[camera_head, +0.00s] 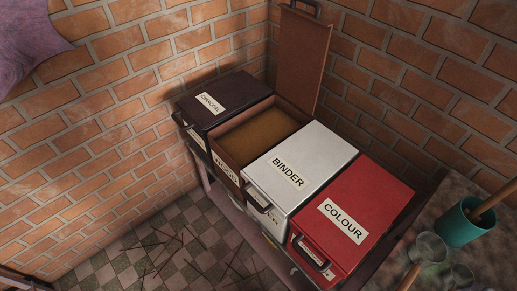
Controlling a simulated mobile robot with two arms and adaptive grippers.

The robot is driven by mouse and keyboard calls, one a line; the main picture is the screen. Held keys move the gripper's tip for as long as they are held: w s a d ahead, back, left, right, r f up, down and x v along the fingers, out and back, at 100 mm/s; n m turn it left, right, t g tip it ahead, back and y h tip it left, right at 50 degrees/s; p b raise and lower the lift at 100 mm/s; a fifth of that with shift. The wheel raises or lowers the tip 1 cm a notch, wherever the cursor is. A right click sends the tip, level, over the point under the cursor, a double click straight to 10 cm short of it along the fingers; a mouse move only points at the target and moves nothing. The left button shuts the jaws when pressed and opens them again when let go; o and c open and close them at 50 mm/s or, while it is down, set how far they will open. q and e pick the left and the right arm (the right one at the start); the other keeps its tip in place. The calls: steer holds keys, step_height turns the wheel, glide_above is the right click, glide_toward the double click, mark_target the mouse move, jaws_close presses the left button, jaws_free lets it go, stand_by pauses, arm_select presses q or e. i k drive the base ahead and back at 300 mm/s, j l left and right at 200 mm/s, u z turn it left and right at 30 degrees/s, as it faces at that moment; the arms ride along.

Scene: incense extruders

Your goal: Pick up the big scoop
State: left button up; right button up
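Neither of my grippers is in view. At the lower right, a round greyish scoop-like thing (430,247) lies on the worktop. A wooden handle (409,277) shows just below it and seems to belong to it. A second round greyish thing (462,276) lies close by, partly cut off by the bottom edge. I cannot tell for sure which of them is the big scoop.
A teal cup (462,226) with a wooden stick stands beside them on the worktop (440,197). Boxes stand in a row: dark charcoal (237,92), an open wood box (222,137) with brown powder, white binder (318,148), red colour (378,197). Brick walls close in behind.

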mark_target(428, 250)
steer(key=z, duration=1.8)
